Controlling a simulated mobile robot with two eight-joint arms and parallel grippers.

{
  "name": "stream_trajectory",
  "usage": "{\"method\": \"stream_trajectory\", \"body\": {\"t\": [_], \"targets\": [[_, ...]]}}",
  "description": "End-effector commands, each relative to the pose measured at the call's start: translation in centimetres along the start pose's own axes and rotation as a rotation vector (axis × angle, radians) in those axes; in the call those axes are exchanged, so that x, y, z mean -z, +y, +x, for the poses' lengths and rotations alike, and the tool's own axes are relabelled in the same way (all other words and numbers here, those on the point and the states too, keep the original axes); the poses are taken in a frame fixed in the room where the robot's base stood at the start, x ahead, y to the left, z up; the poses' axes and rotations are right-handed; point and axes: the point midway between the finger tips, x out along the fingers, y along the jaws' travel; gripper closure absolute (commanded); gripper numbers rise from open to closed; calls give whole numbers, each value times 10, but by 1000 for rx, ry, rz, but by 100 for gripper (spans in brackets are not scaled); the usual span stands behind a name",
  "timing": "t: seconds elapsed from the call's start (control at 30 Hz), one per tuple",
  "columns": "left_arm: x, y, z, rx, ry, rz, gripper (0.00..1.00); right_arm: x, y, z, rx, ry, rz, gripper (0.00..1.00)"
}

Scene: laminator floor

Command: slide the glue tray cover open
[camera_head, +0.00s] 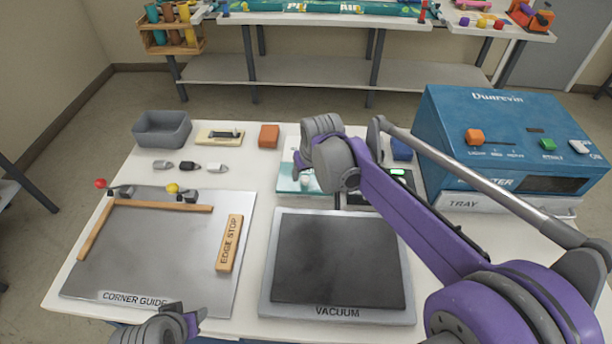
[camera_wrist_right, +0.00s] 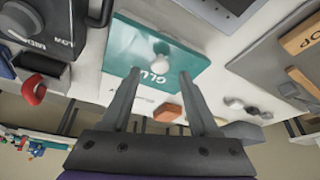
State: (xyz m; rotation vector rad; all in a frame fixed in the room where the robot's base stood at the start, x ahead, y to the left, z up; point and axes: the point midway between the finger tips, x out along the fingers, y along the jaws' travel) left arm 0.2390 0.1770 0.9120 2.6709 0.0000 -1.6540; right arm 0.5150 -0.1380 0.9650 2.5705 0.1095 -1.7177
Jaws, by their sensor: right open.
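The glue tray cover is a flat teal plate with white lettering, partly hidden by my right arm in the head view (camera_head: 290,186). It shows more fully in the right wrist view (camera_wrist_right: 130,42). A round white knob (camera_wrist_right: 160,48) stands on it. My right gripper (camera_wrist_right: 158,74) is open and empty, its two fingers pointing at the cover with the knob between and just beyond their tips in the picture. Whether they touch the cover cannot be told. My left gripper (camera_head: 192,322) is low at the table's front edge, away from the tray; its jaw opening is unclear.
A grey vacuum plate (camera_head: 335,260) lies in front of the tray. The blue laminator (camera_head: 500,140) stands to the right. The corner guide board (camera_head: 160,260) with the edge stop (camera_head: 229,243) is left. An orange block (camera_head: 269,135) and grey bin (camera_head: 162,128) stand behind left.

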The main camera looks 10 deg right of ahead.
Motion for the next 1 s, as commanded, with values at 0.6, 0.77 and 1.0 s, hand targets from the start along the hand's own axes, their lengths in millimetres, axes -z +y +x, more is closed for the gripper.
{"method": "stream_trajectory", "body": {"t": [0.6, 0.77, 1.0], "targets": [[-1, 0, 1, 0, -1, 0, 50, 0, 0, 24, 0, 0, 0, 53], [-1, 0, 1, 0, -1, 0, 50, 0, 0, 24, 0, 0, 0, 82], [-1, 0, 1, 0, -1, 0, 50, 0, 0, 24, 0, 0, 0, 100]]}}
